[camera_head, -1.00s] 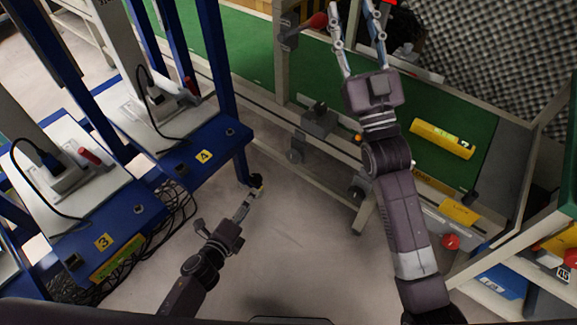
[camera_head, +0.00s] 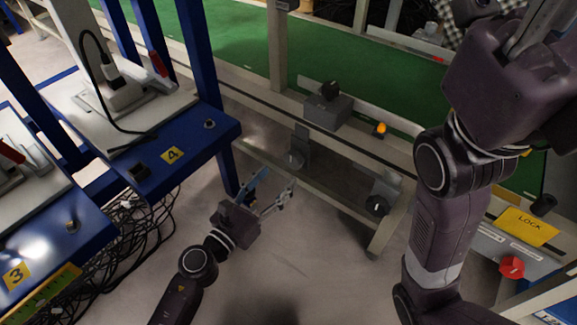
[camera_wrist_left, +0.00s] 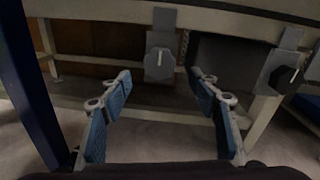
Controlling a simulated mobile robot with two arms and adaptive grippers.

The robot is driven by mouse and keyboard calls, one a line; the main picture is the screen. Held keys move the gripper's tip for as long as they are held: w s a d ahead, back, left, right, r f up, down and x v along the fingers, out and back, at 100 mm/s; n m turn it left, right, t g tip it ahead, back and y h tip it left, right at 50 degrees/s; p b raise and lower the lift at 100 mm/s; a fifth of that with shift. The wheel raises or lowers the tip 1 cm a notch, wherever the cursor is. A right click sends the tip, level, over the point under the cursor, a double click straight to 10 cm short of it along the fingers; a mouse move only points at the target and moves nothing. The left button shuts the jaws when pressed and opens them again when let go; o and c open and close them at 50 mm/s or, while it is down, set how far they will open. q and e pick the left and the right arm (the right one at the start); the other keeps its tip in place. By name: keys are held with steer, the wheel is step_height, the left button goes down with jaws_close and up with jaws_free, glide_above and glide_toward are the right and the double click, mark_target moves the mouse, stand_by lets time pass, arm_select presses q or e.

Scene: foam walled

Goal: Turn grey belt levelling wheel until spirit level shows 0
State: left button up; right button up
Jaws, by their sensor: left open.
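The left wheel (camera_head: 297,158) also shows in the left wrist view (camera_wrist_left: 159,62). The right wheel (camera_head: 378,204) has a dark knob with a white mark and also shows in the left wrist view (camera_wrist_left: 285,78). I cannot tell which is the levelling wheel. My left gripper (camera_head: 271,193) is open and empty, below and left of the left wheel, apart from it. In the wrist view its fingertips (camera_wrist_left: 160,78) frame that wheel. My right gripper (camera_head: 520,45) is cut off at top right. The spirit level is not visible now.
The green conveyor belt (camera_head: 270,62) runs behind the rail. A grey box with a black knob (camera_head: 330,92) and an orange button (camera_head: 380,129) sit on it. A blue station (camera_head: 185,150) with hanging cables stands left. A conveyor leg (camera_head: 390,228) stands right.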

mark_target(291, 162)
arm_select(q)
steer(key=x, duration=0.6)
steer(key=shift+w+d, duration=0.1)
steer(key=shift+w, duration=0.15)
steer(key=c, duration=1.2)
steer(key=shift+o, duration=0.2)
steer(key=shift+r+n, duration=0.1)
steer(key=shift+n, duration=0.3)
